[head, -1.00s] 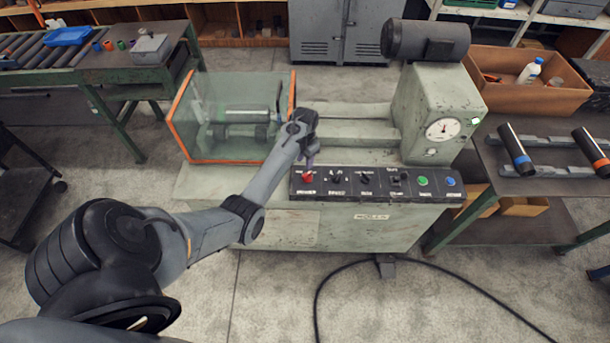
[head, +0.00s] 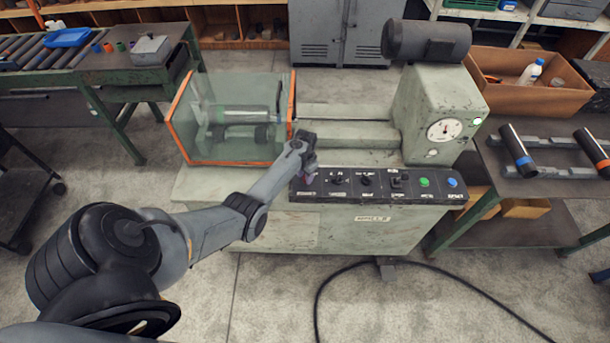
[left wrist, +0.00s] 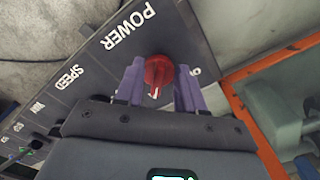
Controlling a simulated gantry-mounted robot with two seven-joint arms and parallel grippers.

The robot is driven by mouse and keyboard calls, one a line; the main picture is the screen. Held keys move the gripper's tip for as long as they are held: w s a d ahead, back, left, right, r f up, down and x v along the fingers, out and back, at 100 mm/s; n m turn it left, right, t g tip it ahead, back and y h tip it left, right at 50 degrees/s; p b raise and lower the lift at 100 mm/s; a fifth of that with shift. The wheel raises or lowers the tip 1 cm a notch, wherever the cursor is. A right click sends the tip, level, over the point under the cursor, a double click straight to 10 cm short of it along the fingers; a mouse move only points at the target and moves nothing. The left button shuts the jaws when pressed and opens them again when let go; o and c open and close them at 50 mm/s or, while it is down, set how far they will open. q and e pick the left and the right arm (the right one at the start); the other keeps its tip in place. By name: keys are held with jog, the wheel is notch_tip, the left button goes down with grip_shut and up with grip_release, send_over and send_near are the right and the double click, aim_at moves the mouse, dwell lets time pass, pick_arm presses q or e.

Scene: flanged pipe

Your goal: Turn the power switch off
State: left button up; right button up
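The power switch is a red round knob (left wrist: 158,72) with a white pointer mark, beside the POWER lettering on the dark control panel (left wrist: 90,62). In the left wrist view, the two purple fingers of my left gripper (left wrist: 159,82) stand on either side of the knob, close to its edges. I cannot tell whether they touch it. In the head view my left gripper (head: 308,172) is over the left end of the panel (head: 385,188) and hides the knob. My right gripper is not in view.
More knobs and green (head: 424,183) and blue (head: 452,182) buttons lie along the panel to the right. A clear guard box with orange edges (head: 180,130) stands just behind and left of my gripper.

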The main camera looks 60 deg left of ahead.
pick_arm(q)
grip_shut()
jog(key=shift+n, duration=0.3)
jog(key=shift+w+d+n+p, duration=0.1)
jog(key=shift+d+n+p, duration=0.1)
jog(key=shift+n+p, duration=0.8)
jog(key=n, duration=0.5)
jog(key=shift+w+d, duration=0.1)
jog(key=shift+d, duration=0.05)
jog(key=n, duration=0.2)
jog(key=shift+w+d+n, duration=0.1)
jog(key=shift+w+n, duration=0.05)
jog(key=shift+n, duration=0.25)
jog(key=n, duration=0.2)
jog(key=shift+w+f+n, duration=0.1)
jog(key=shift+w+n, duration=0.05)
jog(key=shift+n, duration=0.15)
jog(key=n, duration=0.2)
jog(key=n+b, duration=0.1)
jog(key=n, duration=0.1)
jog(key=shift+w+n, duration=0.2)
jog(key=shift+n, duration=0.2)
